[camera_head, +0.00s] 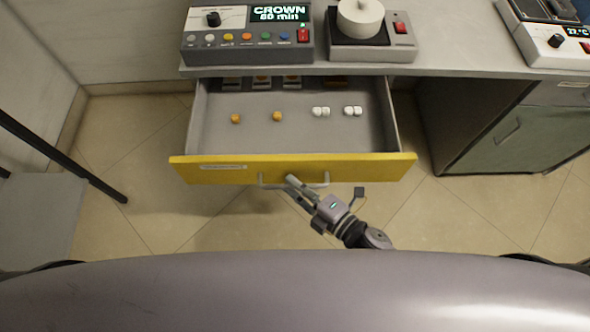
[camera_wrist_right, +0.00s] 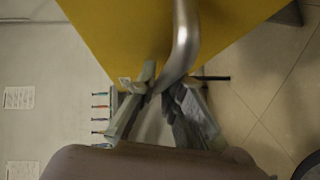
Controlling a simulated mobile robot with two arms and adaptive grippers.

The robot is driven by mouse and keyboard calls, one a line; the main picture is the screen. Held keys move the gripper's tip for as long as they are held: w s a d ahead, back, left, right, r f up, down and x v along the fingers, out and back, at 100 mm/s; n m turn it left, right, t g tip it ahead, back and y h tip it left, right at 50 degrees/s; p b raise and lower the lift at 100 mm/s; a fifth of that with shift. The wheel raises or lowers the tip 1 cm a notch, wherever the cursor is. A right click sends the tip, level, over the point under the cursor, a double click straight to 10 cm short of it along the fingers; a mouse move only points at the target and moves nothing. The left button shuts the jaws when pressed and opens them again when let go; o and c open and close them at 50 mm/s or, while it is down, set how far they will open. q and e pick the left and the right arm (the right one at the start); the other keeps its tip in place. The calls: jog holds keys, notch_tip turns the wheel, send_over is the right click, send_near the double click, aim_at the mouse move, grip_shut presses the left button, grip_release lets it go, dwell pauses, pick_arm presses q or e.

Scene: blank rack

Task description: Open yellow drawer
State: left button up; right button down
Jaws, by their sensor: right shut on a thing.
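The yellow drawer (camera_head: 225,174) is pulled out from under the counter, and its grey inside shows in the head view. Two orange pieces and several white pieces lie on its floor. A metal bar handle (camera_head: 318,180) is on its yellow front. In the right wrist view, the fingers (camera_wrist_right: 154,92) close around the handle (camera_wrist_right: 184,40) below the yellow front (camera_wrist_right: 110,30). My left gripper is not in view.
On the counter (camera_head: 450,62) stand a device with a lit display (camera_head: 248,45) and a heating device (camera_head: 370,48) with a white pot. A grey cabinet (camera_head: 510,135) stands to the right, a chair (camera_head: 35,215) to the left. The floor around the drawer is clear.

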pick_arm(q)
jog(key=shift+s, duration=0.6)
pick_arm(e)
jog(key=shift+s, duration=0.85)
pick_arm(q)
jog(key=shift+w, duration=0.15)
pick_arm(e)
jog(key=c, duration=1.7)
grip_release()
jog(key=v, duration=1.2)
